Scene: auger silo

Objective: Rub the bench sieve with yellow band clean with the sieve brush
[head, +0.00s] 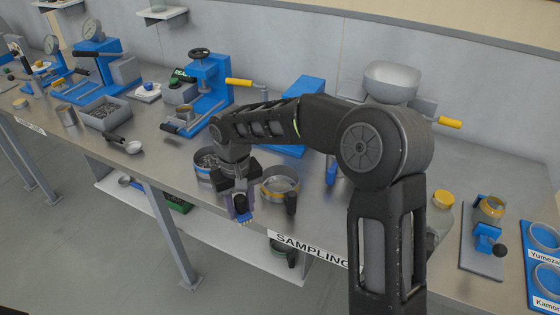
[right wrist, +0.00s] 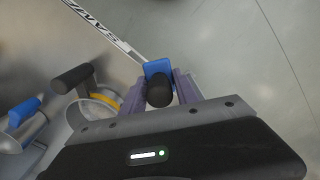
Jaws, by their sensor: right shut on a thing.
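The bench sieve with yellow band (head: 268,196) stands on the bench near its front edge, a round metal pan with a black handle on its right. In the right wrist view its yellow band (right wrist: 104,99) shows at the left, partly hidden by my gripper. My right gripper (head: 240,207) is shut on the sieve brush (head: 241,203), which has a black grip and a blue part. The brush (right wrist: 158,90) also shows between the fingers in the right wrist view. It is held left of the sieve, near the bench's front edge, apart from the sieve. My left gripper is not in view.
Another round pan (head: 203,160) stands just behind my right gripper. A blue press (head: 208,85), a tray of dark grains (head: 104,113) and a scoop (head: 133,147) lie to the left. A sampling label (head: 305,249) marks the bench's front edge; open floor lies beyond it.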

